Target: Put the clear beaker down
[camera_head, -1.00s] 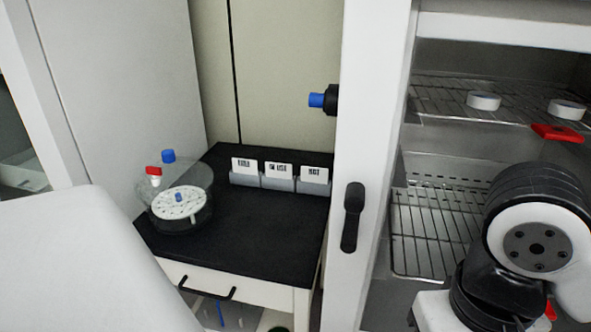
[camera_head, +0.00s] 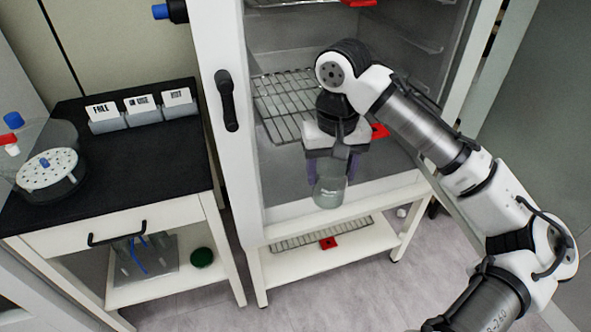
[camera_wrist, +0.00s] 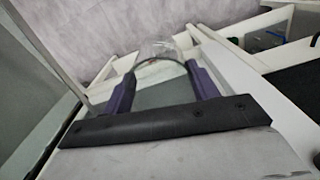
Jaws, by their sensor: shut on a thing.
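The clear beaker (camera_head: 330,192) is a small transparent vessel held upright, or nearly so, in front of the open cabinet in the head view. My gripper (camera_head: 328,172) points down and is shut on it, with purple fingers on either side. In the wrist view the beaker's clear rounded end (camera_wrist: 160,50) shows beyond my gripper (camera_wrist: 160,85), between the two purple fingers. The beaker appears to be in the air near the cabinet's front sill. Its far side is hidden.
The open cabinet has wire racks (camera_head: 285,100) inside and a lower shelf (camera_head: 325,240) under it.

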